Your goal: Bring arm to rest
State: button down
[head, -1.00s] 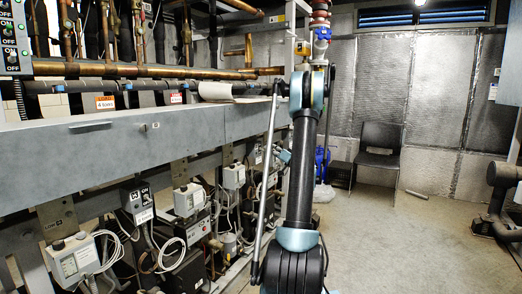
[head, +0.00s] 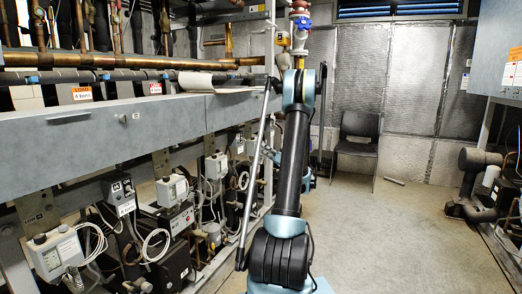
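My arm (head: 290,165) rises through the middle of the head view, with black links and pale blue joints. Its upper joint (head: 300,90) stands in front of the far end of the rack. Further parts of the arm show only in small pieces behind the upright link.
The compressor rack (head: 165,125) with its long grey beam, pipes and control boxes fills the left. White papers (head: 213,80) lie on it close to the arm. A black chair (head: 358,140) stands at the back wall. Dark pipework (head: 475,185) is at right. The floor (head: 385,235) between is clear.

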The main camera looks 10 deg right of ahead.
dwell(0.3)
jog(key=s+a+r+n+g+h, duration=0.1)
jog(key=s+a+g, duration=0.4)
jog(key=a, duration=0.4)
jog(key=s+a+r+g+h, duration=0.1)
jog(key=s+a+g, duration=0.2)
jog(key=s+a, duration=0.45)
jog(key=s+a+f+g+h, duration=0.2)
jog(key=s+a, duration=0.1)
jog(key=s, duration=0.5)
jog(key=s+a+f+g+h, duration=0.2)
jog(key=s+a, duration=0.1)
jog(key=s, duration=0.5)
jog(key=s+d+f+g+h, duration=0.1)
jog(key=s+d+f+h, duration=0.1)
jog(key=s, duration=0.5)
jog(key=s+d+f+g+h, duration=0.1)
jog(key=s+d+f+h, duration=0.2)
jog(key=s, duration=0.5)
jog(key=s+d+f+g+h, duration=0.1)
jog(key=s+d+f+h, duration=0.1)
jog(key=s+d+f, duration=0.2)
jog(key=s+f, duration=0.1)
jog(key=s, duration=0.2)
jog(key=shift+s+f+m+h, duration=0.15)
jog(key=shift+f+m+h, duration=0.15)
jog(key=shift+m, duration=0.1)
